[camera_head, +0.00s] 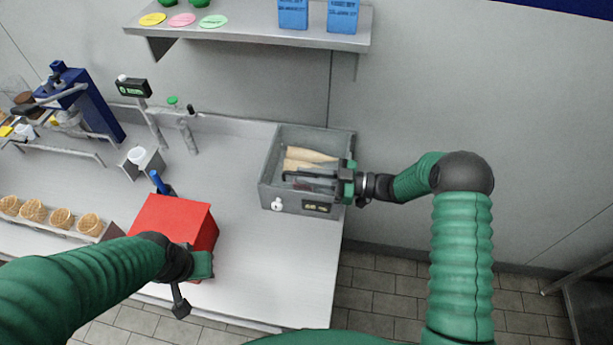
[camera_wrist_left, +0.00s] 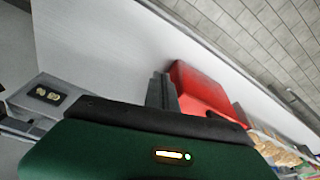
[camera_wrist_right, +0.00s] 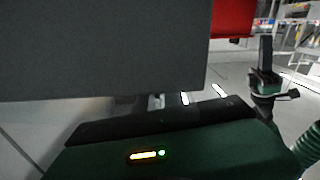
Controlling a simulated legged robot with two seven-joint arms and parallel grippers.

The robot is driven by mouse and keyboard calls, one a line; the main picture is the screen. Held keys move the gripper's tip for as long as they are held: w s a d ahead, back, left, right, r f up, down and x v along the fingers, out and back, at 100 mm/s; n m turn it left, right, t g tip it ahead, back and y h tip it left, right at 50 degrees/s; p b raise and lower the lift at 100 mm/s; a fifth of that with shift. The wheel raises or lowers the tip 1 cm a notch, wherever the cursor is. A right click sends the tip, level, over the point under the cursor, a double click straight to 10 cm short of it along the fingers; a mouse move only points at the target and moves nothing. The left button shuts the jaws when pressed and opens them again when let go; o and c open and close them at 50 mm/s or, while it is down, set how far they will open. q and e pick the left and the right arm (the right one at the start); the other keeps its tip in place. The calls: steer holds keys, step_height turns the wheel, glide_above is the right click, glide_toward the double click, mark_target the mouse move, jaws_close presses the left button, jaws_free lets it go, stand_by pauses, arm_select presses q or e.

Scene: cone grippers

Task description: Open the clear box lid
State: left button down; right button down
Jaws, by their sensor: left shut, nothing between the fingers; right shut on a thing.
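A grey metal box (camera_head: 268,172) stands at the right end of the counter, with pale cones (camera_head: 308,155) inside. Its clear lid is hard to make out; a faint see-through pane (camera_head: 322,172) shows near my right gripper. My right gripper (camera_head: 287,178) reaches in from the right over the box and is shut, apparently on the lid; the grip itself is hidden. In the right wrist view, a grey panel (camera_wrist_right: 105,50) fills the upper left beside the fingers. My left gripper (camera_head: 181,306) is shut and empty in front of the counter, below the red box.
The red box (camera_head: 170,220) stands left of the grey box, with bare counter between them. A rack of cones (camera_head: 60,217) and a blue machine (camera_head: 95,105) are at the left. A shelf (camera_head: 250,40) hangs above the back.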

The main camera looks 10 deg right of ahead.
steer(key=w+d+r+m+p, duration=0.2)
steer(key=w+r+m+p, duration=0.4)
steer(key=r, duration=0.5)
steer(key=shift+r+m, duration=0.3)
steer(key=shift+r, duration=0.05)
